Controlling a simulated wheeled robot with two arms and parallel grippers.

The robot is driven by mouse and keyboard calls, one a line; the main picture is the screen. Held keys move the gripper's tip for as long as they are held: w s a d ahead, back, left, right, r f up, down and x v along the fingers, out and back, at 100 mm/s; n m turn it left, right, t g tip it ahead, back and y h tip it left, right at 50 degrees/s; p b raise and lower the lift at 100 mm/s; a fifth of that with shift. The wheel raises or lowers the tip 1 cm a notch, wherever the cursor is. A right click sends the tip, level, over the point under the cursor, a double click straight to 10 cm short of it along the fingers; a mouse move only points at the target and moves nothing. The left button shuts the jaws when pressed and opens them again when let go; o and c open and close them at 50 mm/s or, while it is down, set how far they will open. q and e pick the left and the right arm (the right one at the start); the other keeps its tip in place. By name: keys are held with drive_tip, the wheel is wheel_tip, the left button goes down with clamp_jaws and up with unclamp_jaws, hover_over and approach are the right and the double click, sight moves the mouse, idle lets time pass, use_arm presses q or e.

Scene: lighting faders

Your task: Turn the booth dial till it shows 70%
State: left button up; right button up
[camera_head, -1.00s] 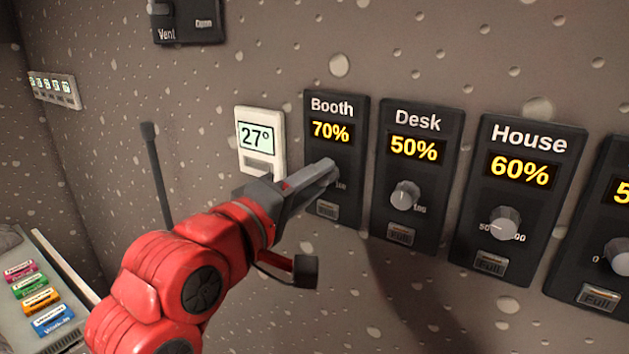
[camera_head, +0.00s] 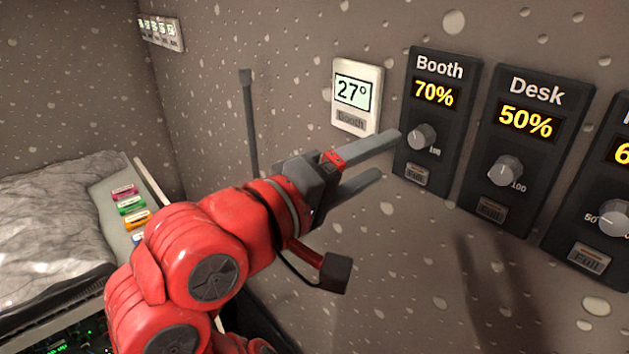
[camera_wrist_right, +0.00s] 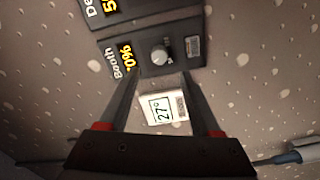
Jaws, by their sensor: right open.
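The booth panel (camera_head: 437,122) is a black plate on the wall, and its yellow display reads 70%. Its grey dial (camera_head: 421,137) sits below the display, with a small button under it. My right gripper (camera_head: 391,155) is open and empty, just left of the booth dial and apart from it. In the right wrist view the booth dial (camera_wrist_right: 161,55) shows beyond the open fingers (camera_wrist_right: 176,104), with nothing between them. My left gripper is out of view.
The desk panel (camera_head: 525,150) reads 50%, right of the booth panel. A white thermostat (camera_head: 356,96) showing 27° hangs to its left. A small switch strip (camera_head: 161,32) is on the far wall. Coloured labelled blocks (camera_head: 132,205) lie at lower left.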

drive_tip(key=p+v, duration=0.2)
drive_tip(key=v, duration=0.7)
drive_tip(key=shift+s+a, duration=0.25)
drive_tip(key=shift+s, duration=0.05)
drive_tip(key=shift+w, duration=0.1)
